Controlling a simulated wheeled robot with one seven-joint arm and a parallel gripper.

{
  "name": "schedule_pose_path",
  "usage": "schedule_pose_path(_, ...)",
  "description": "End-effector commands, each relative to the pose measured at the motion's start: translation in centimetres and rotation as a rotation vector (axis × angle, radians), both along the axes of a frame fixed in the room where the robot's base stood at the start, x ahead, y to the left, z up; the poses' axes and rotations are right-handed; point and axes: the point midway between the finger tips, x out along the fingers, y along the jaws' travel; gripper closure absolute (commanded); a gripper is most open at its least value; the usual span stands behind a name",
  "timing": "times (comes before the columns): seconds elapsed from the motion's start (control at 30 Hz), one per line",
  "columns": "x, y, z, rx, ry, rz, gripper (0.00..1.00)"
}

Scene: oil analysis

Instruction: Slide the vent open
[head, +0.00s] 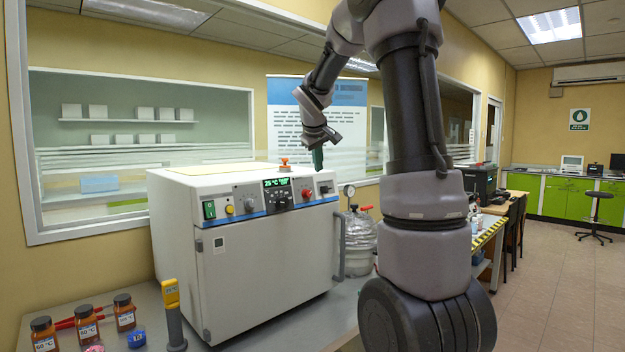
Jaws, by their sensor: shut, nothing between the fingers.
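A white box-shaped oven (255,265) stands on the bench with a control panel along its upper front. A small slider-like fitting (324,189) sits at the right end of that panel and may be the vent control; I cannot tell its position. A small orange-topped fitting (284,160) stands on the oven's top. My gripper (318,166) is shut and empty, pointing down above the oven's right end, right of the orange fitting. It appears apart from the panel fitting.
A digital display (277,183), knobs and a green switch (209,209) line the panel. A grey door handle (339,245) projects at the oven's right. A glass vessel (360,240) stands beside it. Brown bottles (84,325) and a yellow-topped device (171,295) stand at front left.

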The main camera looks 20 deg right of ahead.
Motion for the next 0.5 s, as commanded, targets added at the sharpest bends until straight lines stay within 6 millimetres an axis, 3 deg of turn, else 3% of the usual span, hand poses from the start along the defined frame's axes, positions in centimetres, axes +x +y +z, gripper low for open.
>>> schedule_pose_path(0.5, 4.1, -2.6, -6.7, 0.002, 0.003, -0.001, 1.0)
